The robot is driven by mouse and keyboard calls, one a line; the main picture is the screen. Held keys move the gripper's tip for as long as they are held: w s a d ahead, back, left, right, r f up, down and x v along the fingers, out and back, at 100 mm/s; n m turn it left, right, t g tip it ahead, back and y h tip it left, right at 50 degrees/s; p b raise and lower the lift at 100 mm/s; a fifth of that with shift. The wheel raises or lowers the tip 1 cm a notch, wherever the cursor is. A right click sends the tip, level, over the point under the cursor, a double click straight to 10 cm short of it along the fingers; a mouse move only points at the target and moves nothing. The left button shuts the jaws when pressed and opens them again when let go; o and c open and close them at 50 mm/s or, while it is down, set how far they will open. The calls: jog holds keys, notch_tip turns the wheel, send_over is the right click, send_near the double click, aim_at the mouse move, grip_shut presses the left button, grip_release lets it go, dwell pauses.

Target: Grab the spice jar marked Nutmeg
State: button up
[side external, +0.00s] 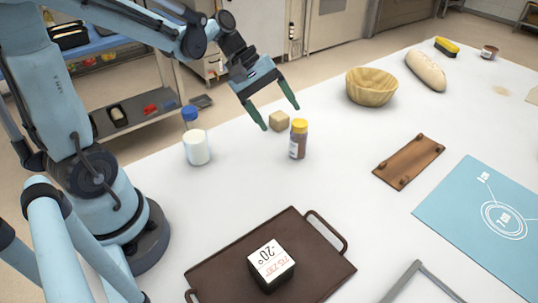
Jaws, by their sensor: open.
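A small spice jar (298,141) with a yellow lid and brownish contents stands upright on the white table. It has a pale label whose words are too small to read, so I cannot tell if it says Nutmeg. My gripper (281,117) is open, with its two green fingers pointing down. In the picture the fingertips lie just left of and above the jar's lid. Nothing is held between the fingers. I cannot tell their exact height over the table.
A white bottle (197,147) stands left. A brown tray (220,268) bears a marked box (271,264) in front. A wooden bowl (371,87), bread (426,70), brown board (408,161) and blue mat (455,205) lie right.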

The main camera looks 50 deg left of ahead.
aim_at(306, 142)
jog(key=w+a+f+n+h, duration=0.1)
jog(key=a+n+h, duration=0.1)
jog(key=w+a+f+n+h, duration=0.1)
jog(key=a+f+n+h, duration=0.1)
jog(key=n, duration=0.1)
jog(key=w+a+f+n+h, duration=0.1)
jog(key=a+f+n+h, duration=0.1)
jog(key=n+h, duration=0.1)
jog(key=shift+a, duration=0.3)
jog(key=x, duration=1.2)
jog(key=shift+w, duration=0.1)
jog(key=c, duration=1.1)
